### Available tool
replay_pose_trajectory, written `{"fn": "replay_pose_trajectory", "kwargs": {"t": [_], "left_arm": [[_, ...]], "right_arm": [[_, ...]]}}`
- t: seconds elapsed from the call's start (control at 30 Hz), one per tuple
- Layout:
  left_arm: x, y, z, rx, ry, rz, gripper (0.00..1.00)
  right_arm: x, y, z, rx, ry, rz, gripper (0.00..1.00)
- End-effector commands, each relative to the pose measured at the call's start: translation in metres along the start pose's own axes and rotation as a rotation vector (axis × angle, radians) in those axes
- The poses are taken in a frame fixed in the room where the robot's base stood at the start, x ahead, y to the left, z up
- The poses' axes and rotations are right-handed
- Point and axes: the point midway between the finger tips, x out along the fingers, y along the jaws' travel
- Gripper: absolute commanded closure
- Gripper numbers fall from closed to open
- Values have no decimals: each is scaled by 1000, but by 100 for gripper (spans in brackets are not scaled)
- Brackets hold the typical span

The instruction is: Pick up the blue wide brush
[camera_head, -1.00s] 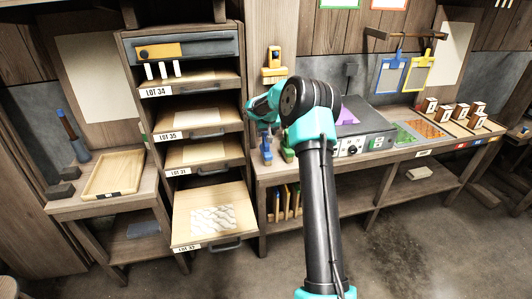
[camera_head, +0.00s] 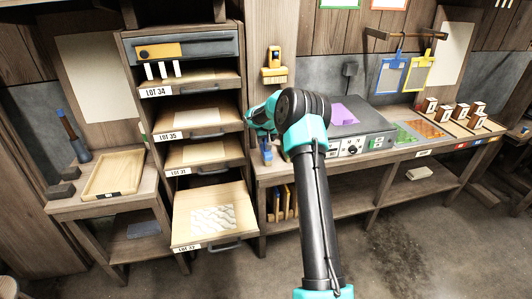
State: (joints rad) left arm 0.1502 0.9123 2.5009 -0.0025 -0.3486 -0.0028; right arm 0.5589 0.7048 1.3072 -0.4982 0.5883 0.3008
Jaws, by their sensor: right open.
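A blue wide brush (camera_head: 266,151) stands at the left end of the long bench, beside the drawer rack. Only part of it shows, below my right gripper. My right gripper (camera_head: 259,114) is above the blue brush and apart from it in the picture. It is open and seems empty, though its fingers are small and partly hidden by the wrist. My right arm rises from the bottom and covers the bench just right of the brush. My left gripper is not in view.
A dark device (camera_head: 375,125) with a purple piece (camera_head: 345,115) stands to the right.

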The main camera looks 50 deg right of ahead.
Motion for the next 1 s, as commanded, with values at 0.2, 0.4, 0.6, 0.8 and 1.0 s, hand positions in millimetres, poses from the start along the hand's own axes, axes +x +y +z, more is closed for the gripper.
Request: {"fn": "replay_pose_trajectory", "kwargs": {"t": [0.2,0.4,0.6,0.8,1.0], "left_arm": [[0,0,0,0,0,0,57],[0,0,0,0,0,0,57],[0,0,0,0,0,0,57],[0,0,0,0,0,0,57],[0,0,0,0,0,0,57]], "right_arm": [[0,0,0,0,0,0,50],[0,0,0,0,0,0,69],[0,0,0,0,0,0,88],[0,0,0,0,0,0,100],[0,0,0,0,1,0,100]]}}
